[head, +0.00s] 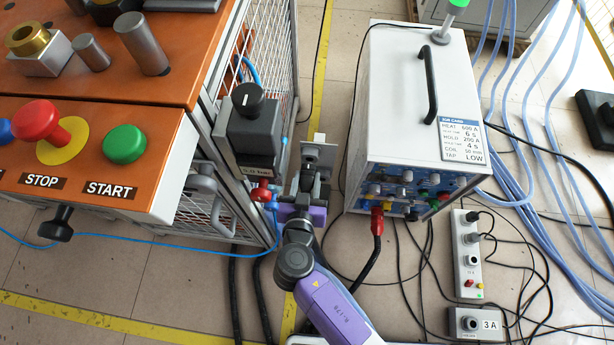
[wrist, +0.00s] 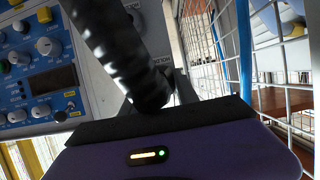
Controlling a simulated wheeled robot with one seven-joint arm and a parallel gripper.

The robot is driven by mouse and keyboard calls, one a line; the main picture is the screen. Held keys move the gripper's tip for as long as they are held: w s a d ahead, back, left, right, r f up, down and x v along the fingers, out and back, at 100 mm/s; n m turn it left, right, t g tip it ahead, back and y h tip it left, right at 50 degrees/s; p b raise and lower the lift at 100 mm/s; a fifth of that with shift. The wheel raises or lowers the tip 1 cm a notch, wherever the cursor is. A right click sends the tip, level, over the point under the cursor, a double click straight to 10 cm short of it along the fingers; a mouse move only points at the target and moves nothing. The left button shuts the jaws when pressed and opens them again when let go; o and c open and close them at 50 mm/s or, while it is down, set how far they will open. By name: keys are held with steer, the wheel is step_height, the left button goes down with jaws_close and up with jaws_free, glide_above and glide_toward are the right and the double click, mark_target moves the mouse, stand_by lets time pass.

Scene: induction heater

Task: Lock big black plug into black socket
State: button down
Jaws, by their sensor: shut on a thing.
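My gripper (head: 312,168) is at the middle of the head view, between the grey switch box on the left and the white heater unit (head: 400,95) on the right. In the wrist view a thick black ribbed part (wrist: 122,50), apparently the cable end of the big black plug, runs from the top edge down to my gripper (wrist: 165,105). The jaws are shut on the plug, whose body is largely hidden. I cannot pick out the black socket for certain, nor tell whether the plug touches it. A grey labelled plate lies behind the ribbed part.
The heater's blue control panel (wrist: 35,75) is close on the left in the wrist view. A red plug (head: 377,217) with a thick black cable is at that panel. Wire mesh fencing (wrist: 285,70) is close on the right. A power strip (head: 467,255) and cables lie on the floor.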

steer(key=shift+s+a+b, duration=0.1)
steer(key=shift+s+b, duration=0.35)
steer(key=shift+s, duration=2)
